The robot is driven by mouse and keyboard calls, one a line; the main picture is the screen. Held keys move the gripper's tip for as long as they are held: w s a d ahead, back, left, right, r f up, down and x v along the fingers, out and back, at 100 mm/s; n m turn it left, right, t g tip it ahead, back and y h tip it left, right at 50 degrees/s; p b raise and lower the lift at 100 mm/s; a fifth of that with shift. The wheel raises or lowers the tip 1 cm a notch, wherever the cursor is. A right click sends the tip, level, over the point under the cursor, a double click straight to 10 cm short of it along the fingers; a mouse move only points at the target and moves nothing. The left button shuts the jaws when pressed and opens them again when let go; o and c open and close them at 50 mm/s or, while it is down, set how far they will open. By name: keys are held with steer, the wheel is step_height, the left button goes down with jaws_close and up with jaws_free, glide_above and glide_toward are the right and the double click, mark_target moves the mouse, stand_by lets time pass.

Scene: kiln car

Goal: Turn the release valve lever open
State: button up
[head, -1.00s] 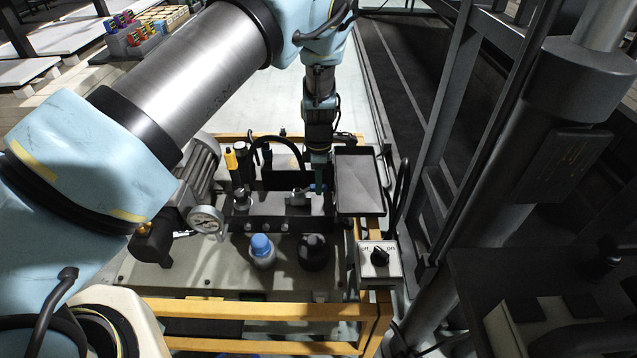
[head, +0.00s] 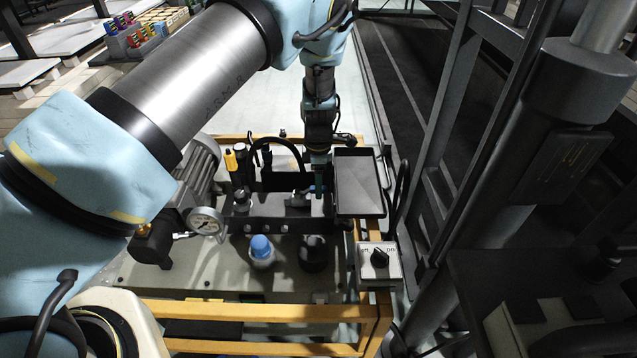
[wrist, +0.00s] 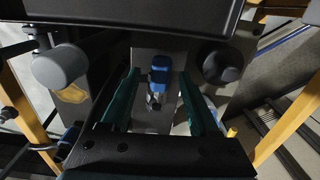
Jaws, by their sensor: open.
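In the wrist view, a short lever with a blue grip (wrist: 160,72) and a metal lower end appears between my gripper's two green fingers. My gripper (wrist: 157,88) is open, with a visible gap on each side of the blue grip. In the head view, my gripper (head: 318,182) points down over the back of the machine, just right of a small metal fitting (head: 298,200) on the dark block. The blue grip is hard to make out there, so I cannot tell how the lever is turned.
A pressure gauge (head: 206,221), a blue-capped part (head: 261,250) and a black knob (head: 313,252) stand in front of the block. A dark tray (head: 358,182) lies close right of my gripper. A switch box (head: 379,261) and yellow frame rails (head: 255,312) edge the machine.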

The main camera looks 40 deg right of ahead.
step_height(320, 180, up, 11)
steer(key=b, duration=0.1)
steer(key=shift+f, duration=0.15)
stand_by(0.8)
steer(key=w+a+r+m+p, duration=0.1)
steer(key=w+a+r, duration=0.3)
steer(key=a, duration=0.4)
steer(key=w+a+r+m, duration=0.2)
steer(key=w+a+r, duration=0.2)
steer(key=a, duration=0.4)
steer(key=w+a+r+m+p, duration=0.1)
steer(key=w+a+r, duration=0.2)
steer(key=a, duration=0.5)
steer(key=s+a+r+m, duration=0.2)
steer(key=a, duration=0.6)
steer(key=s+a+r+m+t+p, duration=0.1)
steer(key=s+a+r+m, duration=0.2)
steer(key=a, duration=0.5)
steer(key=s+a+r+m+p, duration=0.1)
steer(key=s+a+r+m, duration=0.1)
steer(key=a, duration=0.6)
steer(key=shift+s+a+r+t, duration=0.15)
steer(key=shift+a+r+t, duration=0.15)
steer(key=shift+r, duration=0.35)
